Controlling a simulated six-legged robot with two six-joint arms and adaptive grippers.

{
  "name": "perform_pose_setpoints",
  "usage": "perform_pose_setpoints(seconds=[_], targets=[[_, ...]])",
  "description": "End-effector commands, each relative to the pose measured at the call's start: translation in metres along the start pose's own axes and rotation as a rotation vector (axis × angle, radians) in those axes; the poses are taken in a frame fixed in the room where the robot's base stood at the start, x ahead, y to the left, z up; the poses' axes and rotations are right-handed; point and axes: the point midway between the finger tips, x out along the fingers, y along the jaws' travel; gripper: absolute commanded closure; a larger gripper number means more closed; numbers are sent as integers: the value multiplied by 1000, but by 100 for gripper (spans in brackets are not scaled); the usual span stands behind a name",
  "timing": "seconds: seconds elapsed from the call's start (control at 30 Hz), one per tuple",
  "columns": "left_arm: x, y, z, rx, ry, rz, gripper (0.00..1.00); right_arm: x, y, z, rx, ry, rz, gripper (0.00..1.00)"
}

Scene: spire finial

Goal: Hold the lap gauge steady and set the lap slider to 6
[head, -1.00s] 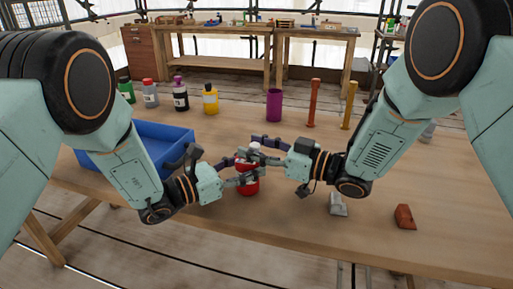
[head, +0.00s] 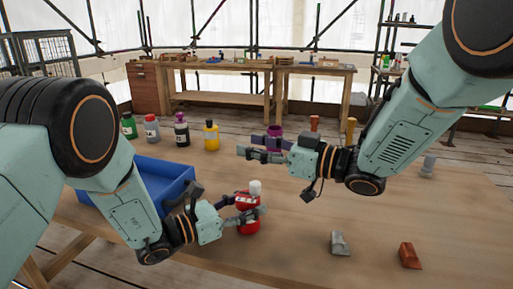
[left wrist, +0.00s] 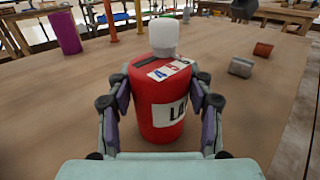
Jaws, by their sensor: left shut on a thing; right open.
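The lap gauge, a red can (head: 249,227) with a white knob-like top (head: 255,187), stands upright on the table. My left gripper (head: 255,205) is shut on its sides. In the left wrist view the red can (left wrist: 150,105) is between the two fingers and carries a white label reading "LA", the rest cut off by its curve. Its upper face shows a dark slot (left wrist: 153,60) and a marked white strip (left wrist: 169,70); the marks are too small to read. I cannot make out the slider's setting. My right gripper (head: 252,150) is open and empty, above and behind the can.
A blue bin (head: 150,180) is at the left, with several bottles behind it. A purple cylinder (head: 275,131) stands behind my right gripper. A grey block (head: 340,243) and a rust-brown block (head: 410,255) lie at the front right. The table between is clear.

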Motion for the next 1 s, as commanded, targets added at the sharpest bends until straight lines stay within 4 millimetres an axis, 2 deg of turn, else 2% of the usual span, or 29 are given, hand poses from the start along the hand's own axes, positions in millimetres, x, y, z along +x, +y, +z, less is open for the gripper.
perform_pose_setpoints(seconds=[0.03, 0.07, 0.37, 0.77, 0.87, 1.0], targets=[[0, 0, 0, 0, 0, 0, 84, 0, 0, 0, 0, 0, 0, 53], [0, 0, 0, 0, 0, 0, 47, 0, 0, 0, 0, 0, 0, 53], [0, 0, 0, 0, 0, 0, 21, 0, 0, 0, 0, 0, 0, 53], [-5, 1, 0, -1, 0, 2, 21, 0, 0, 0, 0, 0, 0, 53], [-18, 2, 0, -2, 0, 4, 21, 0, 0, 0, 0, 0, 0, 53], [-46, 2, 1, -4, -1, 7, 21, 0, 0, 0, 0, 0, 0, 53]])
